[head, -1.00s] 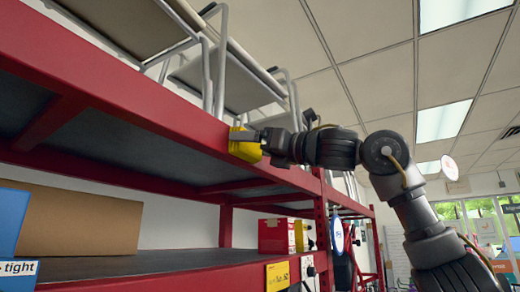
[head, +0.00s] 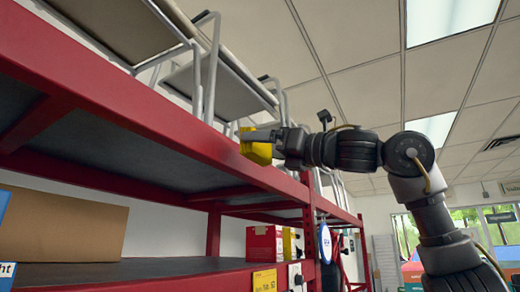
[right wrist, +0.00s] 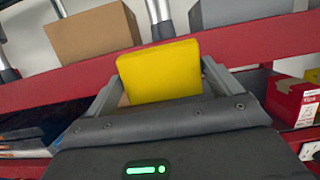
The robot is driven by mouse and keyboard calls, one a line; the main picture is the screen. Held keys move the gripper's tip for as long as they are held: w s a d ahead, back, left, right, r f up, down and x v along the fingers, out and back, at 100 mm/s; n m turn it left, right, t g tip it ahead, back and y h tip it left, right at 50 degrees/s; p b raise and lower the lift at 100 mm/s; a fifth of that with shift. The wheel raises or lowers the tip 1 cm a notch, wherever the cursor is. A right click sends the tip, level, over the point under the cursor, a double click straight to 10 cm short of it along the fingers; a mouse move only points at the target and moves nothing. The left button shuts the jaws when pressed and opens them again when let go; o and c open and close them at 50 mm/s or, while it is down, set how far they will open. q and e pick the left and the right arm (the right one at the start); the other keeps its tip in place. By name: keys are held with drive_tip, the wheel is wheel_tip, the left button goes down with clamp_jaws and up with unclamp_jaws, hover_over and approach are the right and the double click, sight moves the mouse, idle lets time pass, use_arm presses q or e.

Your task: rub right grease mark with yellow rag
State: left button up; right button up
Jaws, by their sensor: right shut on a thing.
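The yellow rag (head: 257,151) is a block-like yellow pad in the jaws of my right gripper (head: 262,135). In the right wrist view the rag (right wrist: 160,72) sits between the two fingers, and the gripper (right wrist: 160,95) is shut on it. In the head view the rag overlaps the red upper shelf beam (head: 140,98); I cannot tell whether it touches it. No grease mark can be made out in either view. My left gripper is not in view.
Metal-framed chairs or stools (head: 225,85) stand on the upper shelf, close to my right gripper. On the lower shelf are a brown box (head: 65,225) and a red box (head: 264,243). Open room lies to the right.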

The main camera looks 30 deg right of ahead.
drive_tip(key=s, duration=0.1)
drive_tip(key=s+d, duration=0.1)
drive_tip(key=shift+s+d, duration=0.3)
idle(0.4)
drive_tip(key=shift+w+a, duration=0.1)
